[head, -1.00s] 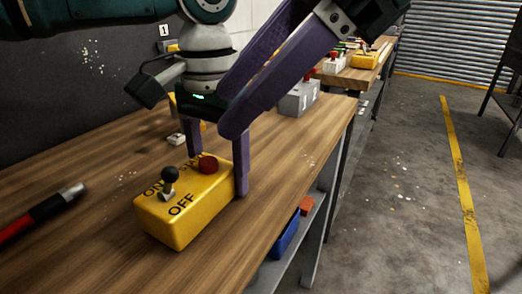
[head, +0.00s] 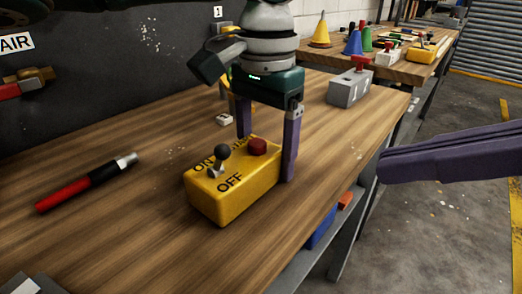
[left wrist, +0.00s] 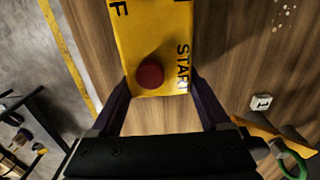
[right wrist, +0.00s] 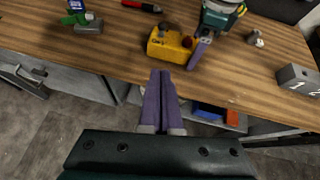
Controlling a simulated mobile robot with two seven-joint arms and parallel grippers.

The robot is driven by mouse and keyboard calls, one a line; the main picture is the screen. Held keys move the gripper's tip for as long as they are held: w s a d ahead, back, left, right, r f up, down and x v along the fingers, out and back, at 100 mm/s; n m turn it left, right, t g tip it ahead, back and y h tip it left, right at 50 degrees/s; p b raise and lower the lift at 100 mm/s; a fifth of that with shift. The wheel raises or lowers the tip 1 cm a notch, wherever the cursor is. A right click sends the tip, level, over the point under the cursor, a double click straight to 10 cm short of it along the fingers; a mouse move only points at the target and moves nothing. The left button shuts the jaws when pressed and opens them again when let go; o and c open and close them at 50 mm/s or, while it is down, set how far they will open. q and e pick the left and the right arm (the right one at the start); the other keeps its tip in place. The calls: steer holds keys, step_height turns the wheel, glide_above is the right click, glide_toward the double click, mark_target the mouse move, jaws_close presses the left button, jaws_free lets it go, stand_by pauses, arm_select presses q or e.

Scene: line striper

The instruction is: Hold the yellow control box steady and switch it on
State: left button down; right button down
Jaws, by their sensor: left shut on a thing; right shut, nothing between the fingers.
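The yellow control box (head: 232,200) sits on the wooden bench. Its top has a black-knobbed lever (head: 222,152) between the ON and OFF labels, and a red button (head: 257,147) near START. I cannot tell which label the lever leans to. My left gripper (head: 266,158) is shut on the box's button end, one finger on each side. The left wrist view shows the box (left wrist: 150,45) and button (left wrist: 150,73) between the fingers; the lever is out of that view. My right gripper (head: 384,170) is shut and empty, off the bench's front edge, apart from the box (right wrist: 168,50).
A red-and-black marker-like tool (head: 88,182) lies left of the box. A blue bin (head: 321,228) is below the bench edge. Bench around the box front is clear.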

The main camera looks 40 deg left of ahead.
steer(key=shift+a, duration=0.15)
glide_toward(220, 161)
steer(key=f, duration=0.2)
steer(key=a+f, duration=0.1)
steer(key=f, duration=0.1)
steer(key=shift+w, duration=0.2)
steer(key=shift+s+a+r, duration=0.1)
steer(key=shift+a+r, duration=0.05)
steer(key=shift+a, duration=0.4)
steer(key=shift+a+r, duration=0.15)
steer(key=shift+a, duration=0.4)
steer(key=shift+a+r, duration=0.15)
steer(key=shift+a, duration=0.4)
